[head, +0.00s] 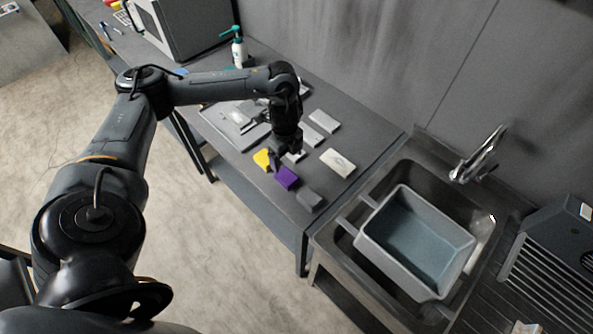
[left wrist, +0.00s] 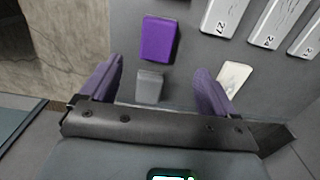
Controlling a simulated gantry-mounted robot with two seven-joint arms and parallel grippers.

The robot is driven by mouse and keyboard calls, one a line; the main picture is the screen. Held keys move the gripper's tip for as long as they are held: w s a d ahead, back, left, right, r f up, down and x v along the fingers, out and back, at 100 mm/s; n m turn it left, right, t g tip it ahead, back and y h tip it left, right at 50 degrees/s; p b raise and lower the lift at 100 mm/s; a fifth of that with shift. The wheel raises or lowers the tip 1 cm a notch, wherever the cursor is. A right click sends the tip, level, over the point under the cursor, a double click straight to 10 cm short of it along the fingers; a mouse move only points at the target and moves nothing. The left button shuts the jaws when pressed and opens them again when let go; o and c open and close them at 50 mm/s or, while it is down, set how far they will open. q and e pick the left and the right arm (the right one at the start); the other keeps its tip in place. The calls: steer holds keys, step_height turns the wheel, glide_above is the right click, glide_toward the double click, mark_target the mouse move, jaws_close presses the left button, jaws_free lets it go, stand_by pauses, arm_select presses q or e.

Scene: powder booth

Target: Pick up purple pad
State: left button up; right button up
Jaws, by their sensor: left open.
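The purple pad (head: 287,178) lies flat near the front edge of the dark bench, between a yellow pad and a grey pad. It shows fully in the left wrist view (left wrist: 158,39), at the top, beyond the fingertips. My left gripper (head: 284,160) is above the bench close to the purple pad. In the left wrist view its fingers (left wrist: 158,70) are spread apart with nothing held between them. My right gripper is in neither view.
The grey pad (head: 309,199) and yellow pad (head: 263,159) lie beside the purple one. Several pale numbered blocks (left wrist: 226,17) and a whitish block (head: 338,162) lie behind. A sink with a grey tub (head: 372,247) is at right; a spray bottle (head: 239,52) stands at the back.

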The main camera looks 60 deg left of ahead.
mark_target(286, 176)
arm_select(q)
steer(key=f, duration=0.2)
steer(key=f+b, duration=0.1)
steer(key=f, duration=0.1)
steer(key=shift+s, duration=0.2)
steer(key=shift+f+b, duration=0.3)
steer(key=shift+f, duration=2.8)
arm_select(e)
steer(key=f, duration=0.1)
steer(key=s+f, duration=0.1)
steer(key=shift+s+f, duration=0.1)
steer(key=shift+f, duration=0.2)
arm_select(q)
steer(key=c, duration=1.1)
steer(key=shift+c, duration=0.2)
